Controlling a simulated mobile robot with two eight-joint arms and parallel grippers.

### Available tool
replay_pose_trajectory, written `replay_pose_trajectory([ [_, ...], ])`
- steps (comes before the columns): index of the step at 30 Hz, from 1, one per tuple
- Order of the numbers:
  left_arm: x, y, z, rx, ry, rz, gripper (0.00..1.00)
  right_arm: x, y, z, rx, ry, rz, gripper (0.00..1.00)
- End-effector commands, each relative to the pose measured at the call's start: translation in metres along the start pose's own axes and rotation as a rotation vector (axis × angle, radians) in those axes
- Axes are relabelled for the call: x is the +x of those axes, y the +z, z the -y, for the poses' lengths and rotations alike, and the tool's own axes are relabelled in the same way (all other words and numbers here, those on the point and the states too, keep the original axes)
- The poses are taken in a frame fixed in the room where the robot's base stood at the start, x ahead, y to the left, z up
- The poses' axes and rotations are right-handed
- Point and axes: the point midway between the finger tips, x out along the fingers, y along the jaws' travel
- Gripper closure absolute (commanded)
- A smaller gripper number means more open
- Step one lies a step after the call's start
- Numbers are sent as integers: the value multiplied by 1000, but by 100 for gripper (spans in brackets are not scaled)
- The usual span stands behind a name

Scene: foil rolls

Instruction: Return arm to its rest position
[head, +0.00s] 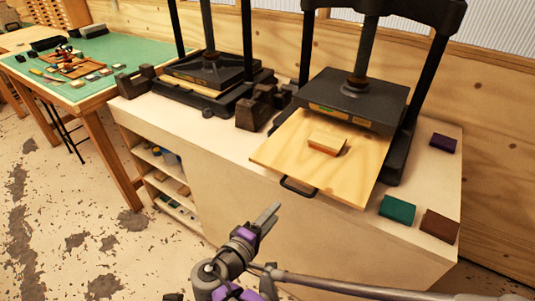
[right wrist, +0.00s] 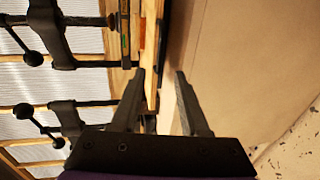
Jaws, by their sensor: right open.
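My right gripper (head: 273,212) is in front of the white cabinet (head: 200,160) in the head view, below and apart from the cabinet's top edge. Its jaws point up and to the right. In the right wrist view the two dark fingers (right wrist: 160,74) stand apart with nothing held between them. My left gripper does not show in either view.
Two black presses stand on the cabinet, a left one (head: 208,68) and a right one (head: 360,98). A plywood board (head: 285,150) with a handle juts from the right press, carrying a small block (head: 327,143). Green (head: 397,209) and brown (head: 439,226) blocks lie at right.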

Motion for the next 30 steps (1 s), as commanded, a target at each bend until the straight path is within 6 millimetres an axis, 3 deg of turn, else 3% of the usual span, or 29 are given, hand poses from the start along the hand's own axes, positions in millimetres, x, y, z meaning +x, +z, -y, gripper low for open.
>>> replay_pose_trajectory([
  [4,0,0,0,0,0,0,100,3,5,1,4,-17,7,55],
  [7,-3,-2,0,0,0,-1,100,16,29,5,27,-98,40,55],
  [12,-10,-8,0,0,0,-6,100,37,112,29,169,-394,143,55],
  [15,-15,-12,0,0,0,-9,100,30,158,47,320,-582,200,55],
  [18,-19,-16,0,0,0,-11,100,13,191,62,507,-743,243,55],
  [23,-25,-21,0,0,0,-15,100,-17,215,75,806,-911,275,55],
  [30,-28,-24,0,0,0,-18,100,-36,220,78,1046,-996,279,55],
])
